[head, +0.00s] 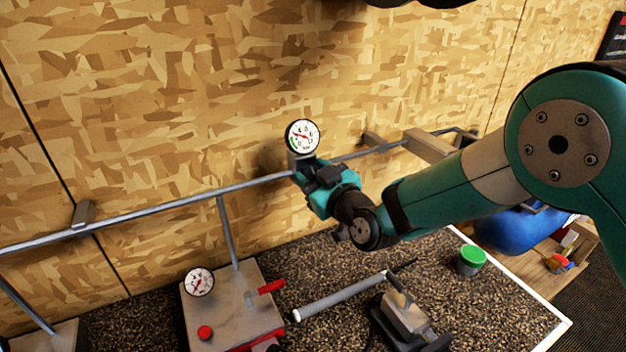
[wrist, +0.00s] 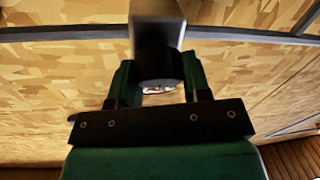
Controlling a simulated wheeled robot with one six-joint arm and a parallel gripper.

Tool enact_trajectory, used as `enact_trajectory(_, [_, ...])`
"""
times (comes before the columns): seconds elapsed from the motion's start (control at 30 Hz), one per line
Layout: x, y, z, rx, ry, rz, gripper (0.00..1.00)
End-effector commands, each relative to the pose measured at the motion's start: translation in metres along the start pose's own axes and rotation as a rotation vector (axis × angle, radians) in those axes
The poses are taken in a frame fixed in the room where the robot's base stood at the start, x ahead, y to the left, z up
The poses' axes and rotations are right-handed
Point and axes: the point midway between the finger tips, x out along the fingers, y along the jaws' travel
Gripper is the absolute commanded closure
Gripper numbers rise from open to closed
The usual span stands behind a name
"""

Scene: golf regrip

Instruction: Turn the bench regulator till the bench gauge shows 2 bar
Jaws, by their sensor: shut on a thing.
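The regulator (head: 299,159) sits on the grey wall pipe, a small grey body with a round white gauge (head: 302,136) on top. The gauge has a green band at its lower left and a red needle pointing to the left side; the exact value is too small to read. My gripper (head: 309,179) is at the regulator from the front right. In the wrist view its two fingers stand on either side of a dark round knob (wrist: 158,62), shut on it. The gauge face is mostly hidden there behind the knob and gripper.
A metal box (head: 232,312) with a second gauge (head: 199,282), a red lever (head: 271,286) and a red button stands on the speckled bench. The pipe runs along the wooden wall.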

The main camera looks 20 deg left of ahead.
Motion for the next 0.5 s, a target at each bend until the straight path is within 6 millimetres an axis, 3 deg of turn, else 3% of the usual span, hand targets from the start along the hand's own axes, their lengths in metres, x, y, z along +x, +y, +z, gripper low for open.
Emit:
enact_trajectory(0.23, [-0.0004,0.0020,0.0007,-0.003,-0.002,0.004,0.80])
enact_trajectory(0.27, [-0.0004,0.0020,0.0007,-0.003,-0.002,0.004,0.51])
enact_trajectory(0.33, [-0.0003,0.0018,0.0006,-0.003,-0.002,0.004,0.35])
enact_trajectory(0.37, [-0.0003,0.0017,0.0006,-0.002,-0.002,0.003,0.31])
enact_trajectory(0.5, [-0.0002,0.0011,0.0003,-0.001,-0.001,0.002,0.31])
